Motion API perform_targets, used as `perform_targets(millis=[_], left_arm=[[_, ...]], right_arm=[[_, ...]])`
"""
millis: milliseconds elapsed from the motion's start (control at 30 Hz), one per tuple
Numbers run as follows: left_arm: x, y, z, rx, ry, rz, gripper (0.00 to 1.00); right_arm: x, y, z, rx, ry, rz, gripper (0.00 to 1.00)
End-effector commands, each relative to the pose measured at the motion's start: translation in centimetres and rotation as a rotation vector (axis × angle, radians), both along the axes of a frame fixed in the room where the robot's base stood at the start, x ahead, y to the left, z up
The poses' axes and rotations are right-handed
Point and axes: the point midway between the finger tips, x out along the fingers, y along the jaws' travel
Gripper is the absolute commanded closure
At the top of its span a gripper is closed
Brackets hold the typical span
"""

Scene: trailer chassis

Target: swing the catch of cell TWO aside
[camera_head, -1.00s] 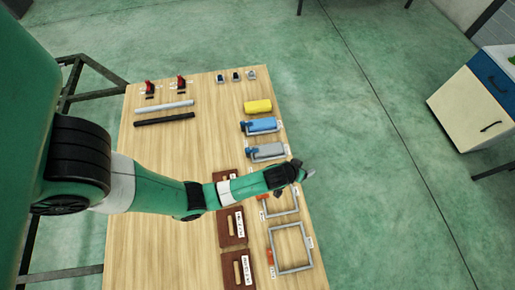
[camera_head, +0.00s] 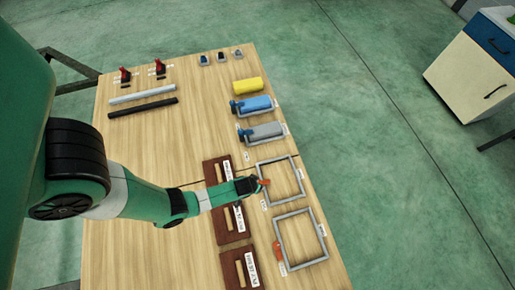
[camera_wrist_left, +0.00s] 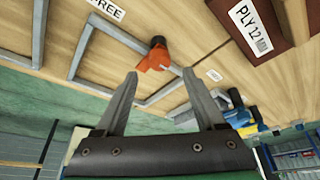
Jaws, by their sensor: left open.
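Two square grey frames lie on the bench's right side, an upper frame (camera_head: 299,172) and a lower frame (camera_head: 313,262). Each has an orange catch on its left side: the upper catch (camera_head: 264,182) and the lower catch (camera_head: 280,252). I cannot read which frame is cell TWO. My left gripper (camera_head: 259,184) is at the upper catch. In the left wrist view, my left gripper (camera_wrist_left: 162,75) is open, and an orange catch (camera_wrist_left: 154,57) shows between and just beyond its fingertips. I cannot tell whether they touch. My right gripper is not in view.
Brown boards (camera_head: 229,221) with light strips and labels lie left of the frames. Blue (camera_head: 256,104), grey (camera_head: 263,131) and yellow (camera_head: 247,86) pieces lie above. Two bars (camera_head: 142,93) and red-topped items (camera_head: 125,74) are farther up. The bench's middle is mostly clear.

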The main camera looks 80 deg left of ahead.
Motion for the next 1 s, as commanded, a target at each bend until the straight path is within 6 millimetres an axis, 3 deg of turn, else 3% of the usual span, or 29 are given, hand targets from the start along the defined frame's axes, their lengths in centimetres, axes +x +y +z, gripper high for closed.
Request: perform_targets(millis=[33,200,567,900,1000], left_arm=[[0.3,0.4,-1.9,0.0,0.0,0.002,0.28],[1.1,1.1,-4.1,0.0,-0.001,0.001,0.28],[1.3,1.3,-4.4,0.0,-0.001,-0.001,0.28],[1.3,1.3,-4.4,0.0,-0.001,-0.001,0.88],[1.3,1.3,-4.4,0.0,-0.001,-0.001,1.0]], right_arm=[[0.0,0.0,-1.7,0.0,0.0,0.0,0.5],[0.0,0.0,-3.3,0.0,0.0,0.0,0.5],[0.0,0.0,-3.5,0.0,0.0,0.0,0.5],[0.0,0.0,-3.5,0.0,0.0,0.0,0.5],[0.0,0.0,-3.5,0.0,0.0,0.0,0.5]])
